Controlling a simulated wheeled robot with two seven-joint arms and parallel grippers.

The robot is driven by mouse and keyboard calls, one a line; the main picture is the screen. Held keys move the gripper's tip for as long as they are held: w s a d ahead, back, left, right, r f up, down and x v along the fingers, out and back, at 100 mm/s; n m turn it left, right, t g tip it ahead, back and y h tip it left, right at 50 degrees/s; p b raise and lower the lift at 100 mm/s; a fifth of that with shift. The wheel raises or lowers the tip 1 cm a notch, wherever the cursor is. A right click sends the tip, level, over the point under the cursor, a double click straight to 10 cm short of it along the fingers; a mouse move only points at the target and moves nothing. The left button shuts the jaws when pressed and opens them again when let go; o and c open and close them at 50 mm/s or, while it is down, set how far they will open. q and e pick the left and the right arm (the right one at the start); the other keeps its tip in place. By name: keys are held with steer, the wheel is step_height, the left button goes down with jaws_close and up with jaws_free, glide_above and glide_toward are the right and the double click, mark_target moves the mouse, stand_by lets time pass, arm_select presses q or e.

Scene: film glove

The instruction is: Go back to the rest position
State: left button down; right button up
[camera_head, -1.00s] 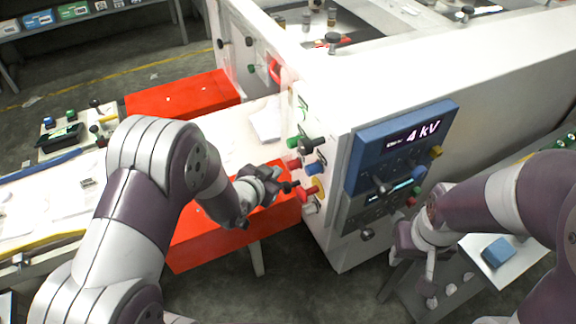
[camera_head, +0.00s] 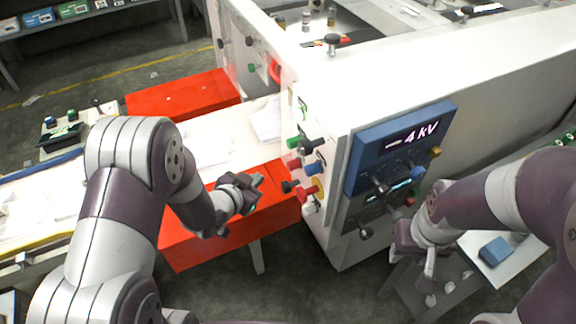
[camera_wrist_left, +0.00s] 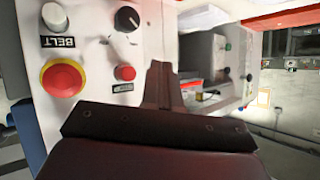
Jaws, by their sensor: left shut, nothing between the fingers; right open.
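My left gripper (camera_head: 248,190) is shut and empty, apart from the machine, in front of the red box under the belt. In the left wrist view its shut fingers (camera_wrist_left: 160,85) show before the white control panel (camera_wrist_left: 90,50). That panel carries a red stop button on a yellow ring (camera_wrist_left: 62,78), a smaller red button (camera_wrist_left: 124,73) and a black knob (camera_wrist_left: 127,19). My right gripper (camera_head: 428,264) is at the right, below the blue display unit (camera_head: 360,150), and touches nothing that I can make out. The display reads about 4 kV.
The white machine (camera_head: 460,90) fills the right side, with knobs sticking out of its end panel. A red box (camera_head: 185,95) lies beyond the white belt (camera_head: 215,150). A blue block (camera_head: 496,251) lies on a white surface at the right. Grey floor is open below.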

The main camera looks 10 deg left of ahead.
stand_by(0.4)
arm_select(q)
steer(key=s+a+f+n+g+y, duration=0.35)
steer(key=s+a+g, duration=0.2)
steer(key=s, duration=0.25)
steer(key=s+d+r+n+g, duration=0.2)
steer(key=s+r+g, duration=0.3)
steer(key=s+r, duration=0.4)
steer(key=shift+s+d+n, duration=0.15)
steer(key=shift+d+n, duration=0.05)
steer(key=shift+n, duration=0.15)
